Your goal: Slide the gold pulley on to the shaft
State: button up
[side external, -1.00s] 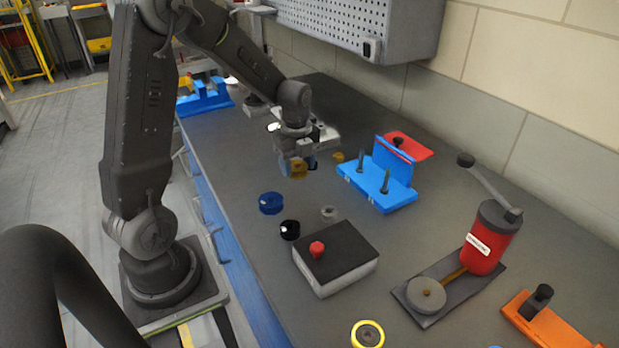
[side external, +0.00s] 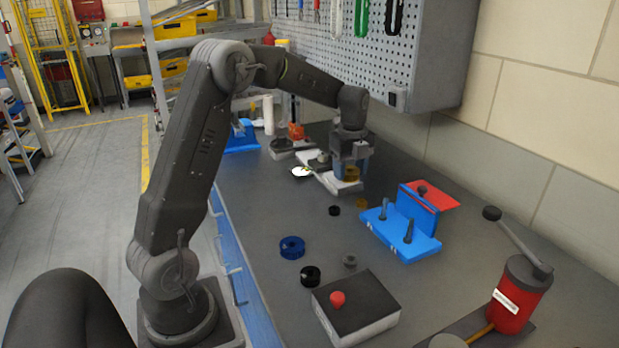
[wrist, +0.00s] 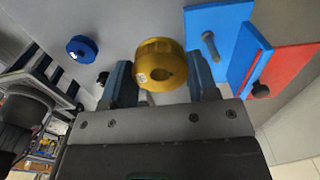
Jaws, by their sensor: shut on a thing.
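The gold pulley (side external: 351,173) is held between the fingers of my gripper (side external: 352,170), above the table. In the wrist view the gold pulley (wrist: 160,65) shows its bore and a small white mark, with a blue finger on each side. A blue stand (side external: 425,217) bears two upright dark pegs, one farther (side external: 383,208) and one nearer (side external: 408,230); both pegs are bare. My gripper is behind and to the left of the stand, apart from it. In the wrist view a peg (wrist: 210,46) shows on the blue stand, right of the pulley.
A box with a red button (side external: 337,298) and a red press (side external: 515,300) stand nearer. A pegboard cabinet (side external: 430,50) overhangs behind.

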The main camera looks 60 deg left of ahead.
send_over(386, 197)
jog(key=shift+d+r, duration=0.1)
jog(key=shift+r, duration=0.05)
jog(key=shift+f, duration=2.1)
jog(key=shift+f, duration=1.2)
jog(key=o, duration=1.1)
jog(key=shift+c, duration=0.2)
